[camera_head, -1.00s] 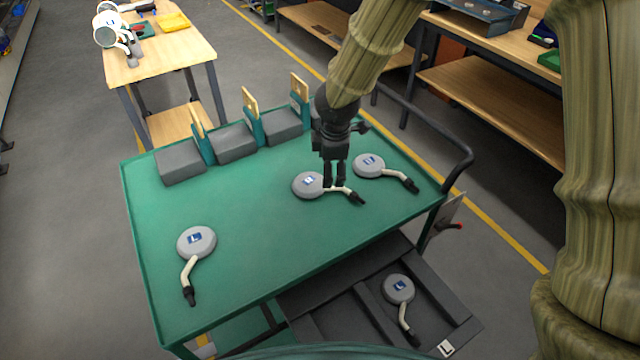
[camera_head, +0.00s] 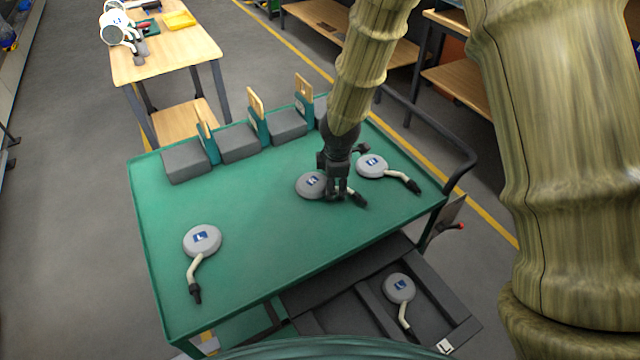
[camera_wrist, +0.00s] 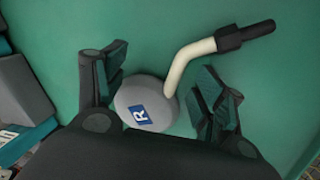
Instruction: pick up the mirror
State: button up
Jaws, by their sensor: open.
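A round grey mirror (camera_head: 310,185) with a blue label and a bent cream stem ending in a black tip lies on the green cart top (camera_head: 250,220). My gripper (camera_head: 336,197) is low over it, at its right side where the stem begins, and hides part of the stem. In the wrist view, the mirror (camera_wrist: 146,100) shows a label with "R". My gripper (camera_wrist: 155,90) is open there, with one finger on each side of the mirror. Whether either finger touches it cannot be told.
Another mirror (camera_head: 372,166) lies close to the right of my gripper. A mirror labelled "L" (camera_head: 202,240) lies at the cart's left, and one (camera_head: 399,288) sits in the dark tray (camera_head: 365,325) below. Grey blocks (camera_head: 240,143) line the back edge.

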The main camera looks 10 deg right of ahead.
grip_shut()
dwell(0.3)
dwell(0.3)
